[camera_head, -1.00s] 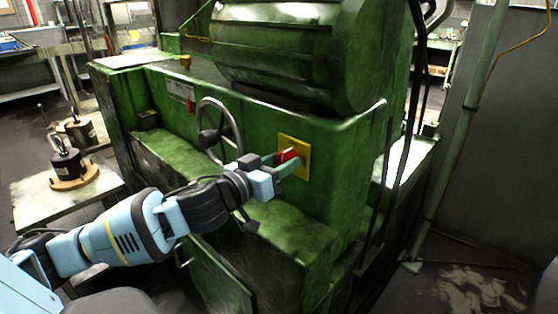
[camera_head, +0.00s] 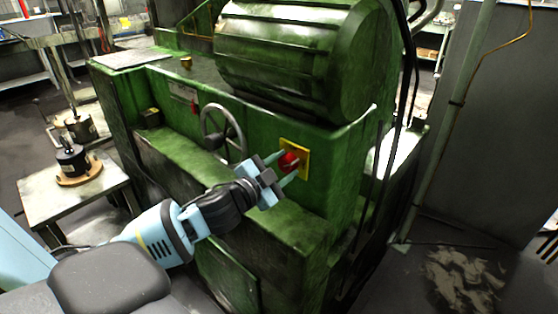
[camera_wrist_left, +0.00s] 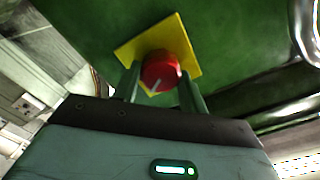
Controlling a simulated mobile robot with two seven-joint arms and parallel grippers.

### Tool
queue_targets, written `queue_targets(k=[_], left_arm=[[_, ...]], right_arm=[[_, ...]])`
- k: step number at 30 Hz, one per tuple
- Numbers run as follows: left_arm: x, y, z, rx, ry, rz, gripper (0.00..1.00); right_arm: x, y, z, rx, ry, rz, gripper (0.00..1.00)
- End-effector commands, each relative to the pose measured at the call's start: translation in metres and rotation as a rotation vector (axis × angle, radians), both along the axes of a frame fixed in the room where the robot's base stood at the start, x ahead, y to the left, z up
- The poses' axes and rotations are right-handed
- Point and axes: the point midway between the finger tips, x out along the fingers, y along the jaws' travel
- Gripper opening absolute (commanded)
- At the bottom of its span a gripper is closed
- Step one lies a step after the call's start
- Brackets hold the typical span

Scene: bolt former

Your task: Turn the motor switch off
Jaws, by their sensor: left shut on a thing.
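The motor switch is a red round knob (camera_head: 289,161) on a yellow square plate (camera_head: 304,150), on the front of the green machine. In the left wrist view the knob (camera_wrist_left: 160,71) sits between my fingers, and a pale mark on it points down and left. The yellow plate (camera_wrist_left: 138,48) looks tilted there. My left gripper (camera_head: 284,168) is shut on the knob, one finger on each side; it also shows in the left wrist view (camera_wrist_left: 160,82). The exact finger contact is partly hidden. My right gripper is not in view.
The green machine (camera_head: 330,190) carries a handwheel (camera_head: 238,135) left of the switch and a large ribbed drum (camera_head: 290,55) above. A ledge (camera_head: 285,225) juts out below the gripper. A small table (camera_head: 50,200) stands at left. Dark pipes (camera_head: 385,165) run down at right.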

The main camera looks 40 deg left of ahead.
Motion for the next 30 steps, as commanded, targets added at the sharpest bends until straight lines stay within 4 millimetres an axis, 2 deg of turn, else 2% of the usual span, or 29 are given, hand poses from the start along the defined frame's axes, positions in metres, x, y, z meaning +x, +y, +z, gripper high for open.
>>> queue_targets(k=[1, 6, 15, 30], left_arm=[[0.0, 0.0, 0.006, 0.043, -0.009, 0.002, 0.19], [0.0, 0.0, 0.005, 0.201, -0.022, 0.001, 0.19], [0.0, -0.001, 0.003, 0.428, -0.038, 0.002, 0.19], [0.0, -0.001, 0.0, 0.585, -0.049, 0.0, 0.19]], right_arm=[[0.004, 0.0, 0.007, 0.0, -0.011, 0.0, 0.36], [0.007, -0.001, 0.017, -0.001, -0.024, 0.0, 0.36], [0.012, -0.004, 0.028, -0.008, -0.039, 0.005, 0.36], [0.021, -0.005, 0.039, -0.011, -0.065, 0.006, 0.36]])
